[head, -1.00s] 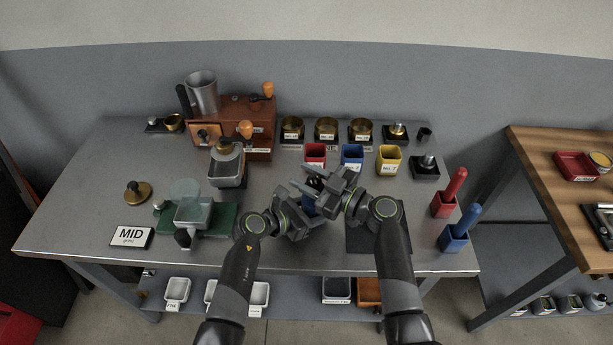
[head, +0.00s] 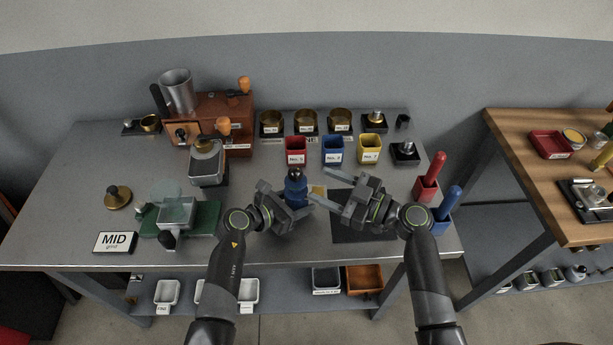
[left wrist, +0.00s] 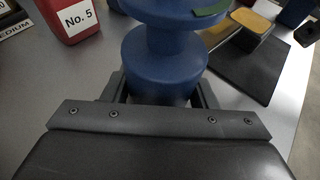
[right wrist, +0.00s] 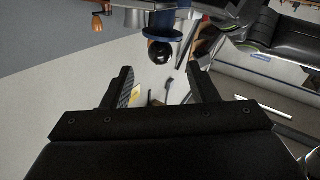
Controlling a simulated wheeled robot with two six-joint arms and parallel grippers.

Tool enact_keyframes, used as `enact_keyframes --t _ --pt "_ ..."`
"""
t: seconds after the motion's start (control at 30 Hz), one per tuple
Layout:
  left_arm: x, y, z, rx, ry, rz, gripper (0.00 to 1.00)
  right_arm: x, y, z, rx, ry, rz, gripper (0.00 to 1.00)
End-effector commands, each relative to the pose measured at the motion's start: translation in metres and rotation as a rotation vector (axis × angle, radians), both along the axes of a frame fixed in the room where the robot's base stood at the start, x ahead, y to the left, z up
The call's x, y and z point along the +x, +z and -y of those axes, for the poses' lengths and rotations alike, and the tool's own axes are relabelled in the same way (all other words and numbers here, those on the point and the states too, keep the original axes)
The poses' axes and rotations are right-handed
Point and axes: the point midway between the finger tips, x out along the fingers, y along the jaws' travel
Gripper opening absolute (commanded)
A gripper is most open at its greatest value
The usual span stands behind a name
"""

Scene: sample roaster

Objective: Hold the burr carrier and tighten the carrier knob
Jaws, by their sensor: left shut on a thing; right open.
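The burr carrier (head: 296,188) is a blue spool-shaped part, standing about upright at the middle front of the grey table. My left gripper (head: 292,207) is shut on its lower body, which fills the left wrist view (left wrist: 165,65). The dark carrier knob (head: 295,172) is on its top; in the right wrist view it shows as a black ball (right wrist: 160,52) beyond the fingertips. My right gripper (head: 322,187) is open and empty, just right of the carrier, its fingers pointing left towards it. I cannot tell how tight the knob is.
Red (head: 295,150), blue (head: 333,151) and yellow (head: 369,149) cups stand behind the carrier. A black mat (head: 345,233) lies under my right gripper. The grinder (head: 207,165) and a green-based device (head: 205,222) stand left. Red and blue handled holders stand right.

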Motion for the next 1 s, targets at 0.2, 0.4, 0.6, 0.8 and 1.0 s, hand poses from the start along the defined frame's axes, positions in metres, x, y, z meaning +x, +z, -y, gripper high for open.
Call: enact_keyframes --t 0.2,0.4,0.6,0.8,1.0 --pt "0.0 0.001 0.0 -0.002 0.0 0.001 0.17 -0.01 0.0 0.017 0.0 0.0 0.0 0.53" --pt "0.0 0.001 0.0 -0.002 0.0 0.001 0.17 -0.011 0.0 0.018 0.001 0.0 0.001 0.53" --pt "0.0 0.001 0.0 -0.002 0.0 0.001 0.17 -0.01 0.0 0.017 0.007 0.002 -0.01 0.52" --pt "0.0 0.001 0.0 -0.002 0.0 0.001 0.17 -0.008 -0.001 0.016 0.088 0.025 -0.157 0.52" --pt "0.0 0.001 0.0 -0.002 0.0 0.001 0.17 -0.003 -0.003 0.012 0.242 0.066 -0.452 0.52"
